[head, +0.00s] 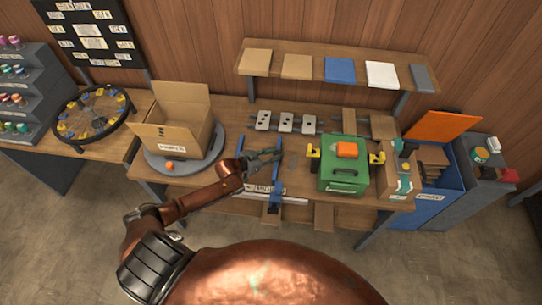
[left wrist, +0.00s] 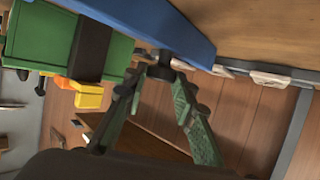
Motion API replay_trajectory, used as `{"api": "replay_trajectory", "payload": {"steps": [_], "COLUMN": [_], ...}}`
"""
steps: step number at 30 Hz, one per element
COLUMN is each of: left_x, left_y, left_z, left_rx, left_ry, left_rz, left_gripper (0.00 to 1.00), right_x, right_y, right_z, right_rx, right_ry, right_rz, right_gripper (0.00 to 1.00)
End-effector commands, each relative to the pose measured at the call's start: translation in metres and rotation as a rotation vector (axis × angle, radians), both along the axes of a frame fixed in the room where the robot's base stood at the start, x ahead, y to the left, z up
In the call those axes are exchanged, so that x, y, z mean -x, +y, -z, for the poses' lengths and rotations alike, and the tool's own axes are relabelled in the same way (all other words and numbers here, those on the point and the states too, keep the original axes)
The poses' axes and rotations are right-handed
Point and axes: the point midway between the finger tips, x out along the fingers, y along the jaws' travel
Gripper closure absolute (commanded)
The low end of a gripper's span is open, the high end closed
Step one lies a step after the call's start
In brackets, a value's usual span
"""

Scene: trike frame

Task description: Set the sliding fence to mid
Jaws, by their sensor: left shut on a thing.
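The sliding fence is a blue bar (head: 276,182) running front to back across the bench. It fills the top of the left wrist view as a long blue slab (left wrist: 160,22). A dark round knob (left wrist: 160,71) stands out from it. My left gripper (head: 274,155) reaches in from the left over the bench beside the blue bar. In the left wrist view its green-grey fingers (left wrist: 160,76) are closed on the knob, their tips at its sides. A pale rail with label plates (head: 262,189) runs along the bench's front edge; exact marks are too small to read.
A green box (head: 343,181) with yellow handles stands close on the right. An open cardboard box (head: 160,135) sits on a grey turntable (head: 151,165) at left. Grey blocks (head: 286,122) stand behind. A shelf (head: 310,78) hangs above.

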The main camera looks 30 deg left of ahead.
Motion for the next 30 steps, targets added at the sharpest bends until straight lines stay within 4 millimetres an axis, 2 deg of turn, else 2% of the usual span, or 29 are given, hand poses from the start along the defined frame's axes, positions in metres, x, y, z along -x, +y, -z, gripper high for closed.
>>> {"api": "replay_trajectory", "payload": {"steps": [6,7,10,14,23,26,30], "left_x": [0.001,0.001,0.001,0.001,0.003,0.009,0.029], "left_y": [0.0,0.0,0.0,0.001,0.002,0.005,0.013], "left_z": [0.0,0.0,0.0,0.0,0.0,-0.003,-0.01], "left_rx": [-0.001,0.0,0.0,-0.001,-0.001,-0.001,-0.002], "left_ry": [0.002,0.002,0.002,0.002,0.002,0.002,0.005], "left_rz": [0.0,0.0,-0.001,-0.002,-0.003,-0.003,-0.003], "left_gripper": [1.0,0.74,0.67,0.58,0.57,0.57,0.57], "right_x": [0.014,0.018,0.026,0.027,0.012,0.013,0.014], "right_y": [0.0,0.0,-0.001,-0.001,-0.005,-0.004,-0.003], "right_z": [0.0,0.0,0.0,0.001,0.0,0.0,0.0], "right_rx": [0.001,0.0,0.001,0.002,0.005,0.004,0.003], "right_ry": [0.016,0.019,0.03,0.032,0.013,0.016,0.017], "right_rz": [0.004,0.005,0.007,0.007,0.002,0.003,0.003], "right_gripper": [0.6,0.6,0.6,0.6,0.6,0.6,0.6]}}
